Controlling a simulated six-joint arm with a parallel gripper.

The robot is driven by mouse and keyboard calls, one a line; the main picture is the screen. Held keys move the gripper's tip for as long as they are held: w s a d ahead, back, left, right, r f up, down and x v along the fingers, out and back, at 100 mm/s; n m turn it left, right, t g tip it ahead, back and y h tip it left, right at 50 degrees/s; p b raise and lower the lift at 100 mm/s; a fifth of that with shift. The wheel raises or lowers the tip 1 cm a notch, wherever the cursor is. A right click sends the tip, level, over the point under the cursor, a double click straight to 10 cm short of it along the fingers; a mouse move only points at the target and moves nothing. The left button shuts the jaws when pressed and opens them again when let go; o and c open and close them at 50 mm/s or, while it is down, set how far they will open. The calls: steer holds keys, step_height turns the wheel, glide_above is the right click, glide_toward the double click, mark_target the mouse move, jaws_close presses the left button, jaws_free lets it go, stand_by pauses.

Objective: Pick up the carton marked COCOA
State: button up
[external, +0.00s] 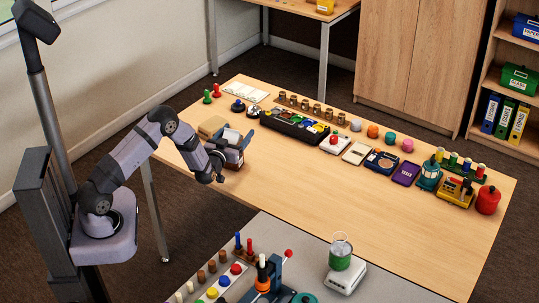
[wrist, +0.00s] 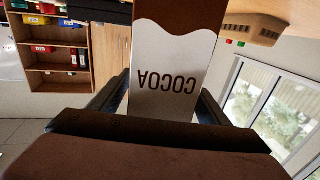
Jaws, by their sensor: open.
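The carton marked COCOA (wrist: 172,52) fills the middle of the wrist view. It is white with a wavy edge against a brown part, and its lettering appears upside down. My gripper (wrist: 163,88) is open, with one dark finger on each side of the carton. I cannot tell whether either finger touches it. In the external view my gripper (external: 230,150) is low over the left part of the wooden table (external: 300,180), where the arm largely hides the carton.
A tan block (external: 211,127) lies just behind my gripper. A black tray (external: 295,125) with colored items stands to its right, and several small objects line the table's far side. The table's middle front is clear. A grey bench (external: 395,288) with a green-filled beaker (external: 340,258) is in front.

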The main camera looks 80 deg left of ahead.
steer(key=shift+c, duration=0.6)
steer(key=c, duration=1.3)
steer(key=shift+r, duration=0.15)
